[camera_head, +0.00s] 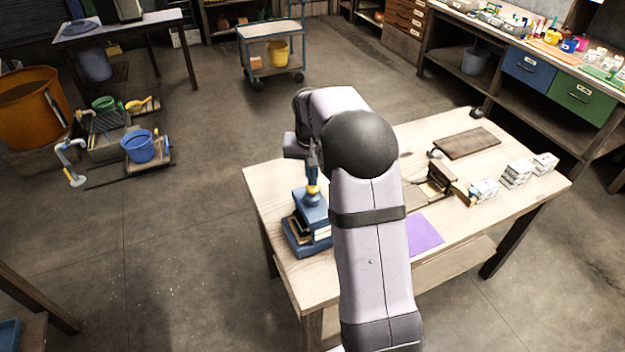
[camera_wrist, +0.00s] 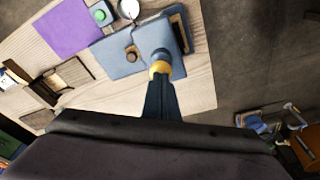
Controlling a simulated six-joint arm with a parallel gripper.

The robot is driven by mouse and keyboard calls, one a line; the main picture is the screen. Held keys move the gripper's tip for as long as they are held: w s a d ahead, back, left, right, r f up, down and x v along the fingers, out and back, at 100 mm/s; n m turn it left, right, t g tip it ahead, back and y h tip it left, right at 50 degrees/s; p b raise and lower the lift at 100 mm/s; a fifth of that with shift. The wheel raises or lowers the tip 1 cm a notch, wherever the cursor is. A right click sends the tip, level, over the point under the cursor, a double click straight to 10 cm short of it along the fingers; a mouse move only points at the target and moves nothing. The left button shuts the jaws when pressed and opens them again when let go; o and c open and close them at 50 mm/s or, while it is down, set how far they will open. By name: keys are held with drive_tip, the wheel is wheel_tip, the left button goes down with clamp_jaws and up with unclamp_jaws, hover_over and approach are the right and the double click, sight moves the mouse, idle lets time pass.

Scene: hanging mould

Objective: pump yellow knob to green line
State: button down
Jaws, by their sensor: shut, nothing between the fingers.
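A blue press-like device (camera_head: 297,240) stands at the left end of the wooden table, with light and dark layers between its plates. The yellow knob (camera_head: 313,190) sits at its top on a blue post. In the wrist view the yellow knob (camera_wrist: 160,68) shows as a yellow band directly at my fingertips. My gripper (camera_head: 313,178) points down from above, shut and empty, its tips at or just above the knob; I cannot tell whether they touch. It also shows in the wrist view (camera_wrist: 160,82). I cannot make out a green line in either view.
A purple sheet (camera_head: 425,232), a small wooden box (camera_head: 440,176), a dark board (camera_head: 467,143) and several white stacks (camera_head: 516,173) lie on the table. In the wrist view a green round button (camera_wrist: 101,14) sits on a small block beside the device.

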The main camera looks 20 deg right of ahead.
drive_tip(key=shift+r, duration=0.1)
idle(0.3)
drive_tip(key=shift+r+p, duration=0.55)
drive_tip(key=shift+r, duration=0.05)
drive_tip(key=shift+f, duration=0.35)
drive_tip(key=shift+f+b, duration=0.9)
drive_tip(key=shift+f, duration=0.3)
drive_tip(key=shift+r+p, duration=1.1)
drive_tip(key=shift+r, duration=0.35)
wheel_tip(320, 180, up, 6)
drive_tip(key=p, duration=0.5)
